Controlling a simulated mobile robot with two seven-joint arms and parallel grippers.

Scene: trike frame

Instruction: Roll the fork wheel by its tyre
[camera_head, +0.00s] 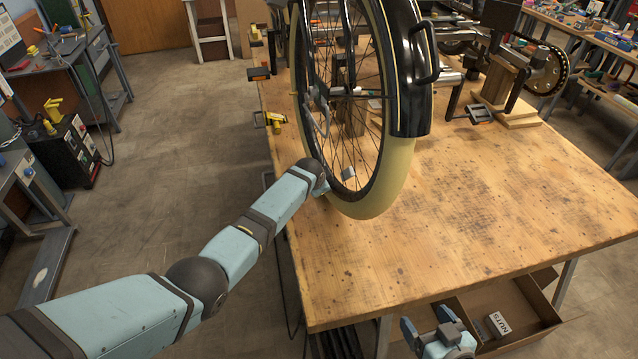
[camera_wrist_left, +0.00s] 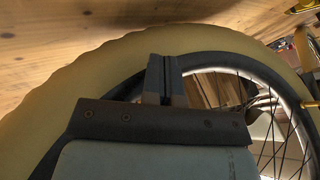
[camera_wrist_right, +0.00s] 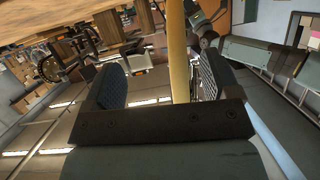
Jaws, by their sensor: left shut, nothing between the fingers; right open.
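The fork wheel's cream tyre (camera_head: 388,180) stands upright at the table's left edge, with a black rim, spokes and a black mudguard (camera_head: 408,75) over its far right side. My right gripper (camera_head: 428,326) is open, low at the table's front edge. The right wrist view shows its spread fingers (camera_wrist_right: 160,85) with a cream strip between them in the picture.
The wooden table (camera_head: 480,210) is clear in front and right of the wheel. An open drawer (camera_head: 520,310) with a box marked NUTS (camera_head: 499,323) is beside my right gripper. A chainring assembly (camera_head: 545,70) on wooden blocks (camera_head: 500,85) stands at the back right.

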